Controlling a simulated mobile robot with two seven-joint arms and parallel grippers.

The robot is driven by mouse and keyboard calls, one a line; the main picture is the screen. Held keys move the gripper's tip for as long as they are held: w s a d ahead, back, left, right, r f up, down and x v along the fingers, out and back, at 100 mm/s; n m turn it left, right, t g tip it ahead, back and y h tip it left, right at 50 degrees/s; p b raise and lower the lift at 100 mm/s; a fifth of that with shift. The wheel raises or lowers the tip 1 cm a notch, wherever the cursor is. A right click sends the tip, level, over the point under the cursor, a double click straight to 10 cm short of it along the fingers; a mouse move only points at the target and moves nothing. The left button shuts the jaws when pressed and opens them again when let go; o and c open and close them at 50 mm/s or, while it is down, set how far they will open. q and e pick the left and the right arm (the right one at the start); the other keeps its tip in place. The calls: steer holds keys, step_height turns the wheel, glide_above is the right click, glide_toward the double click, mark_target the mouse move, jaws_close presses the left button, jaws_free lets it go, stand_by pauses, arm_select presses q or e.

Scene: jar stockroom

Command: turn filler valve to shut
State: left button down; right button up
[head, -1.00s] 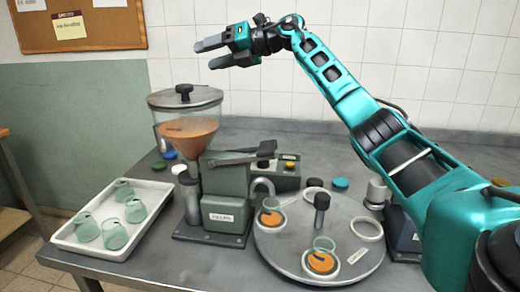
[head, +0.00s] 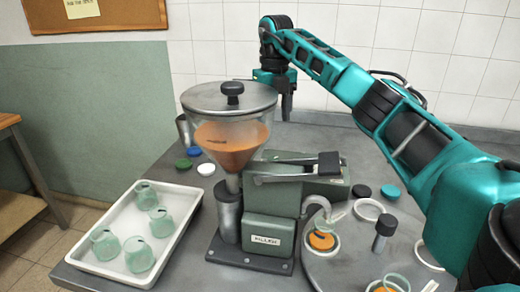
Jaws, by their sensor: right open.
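The filler (head: 268,218) is a grey-green machine with a labelled block and a lidded clear hopper (head: 232,140) holding orange powder. Its valve lever (head: 280,178) is a grey bar with a black grip (head: 329,164), reaching out to the right across the top of the body. My right gripper (head: 287,108) hangs pointing down behind the filler, above and left of the grip and apart from it. Its jaws are open and empty, seen nearly edge-on. My left gripper is not in view.
A white tray (head: 192,209) with several greenish glass jars stands at the left. Loose lids lie behind it, including a blue lid (head: 194,151). A turntable (head: 350,262) with jars of orange powder is at the right. A teal lid (head: 390,192) lies behind it.

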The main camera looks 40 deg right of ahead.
mark_target(273, 159)
steer(key=f, duration=1.2)
steer(key=shift+s+f+b, duration=0.2)
steer(key=shift+f+b, duration=0.15)
steer(key=c, duration=1)
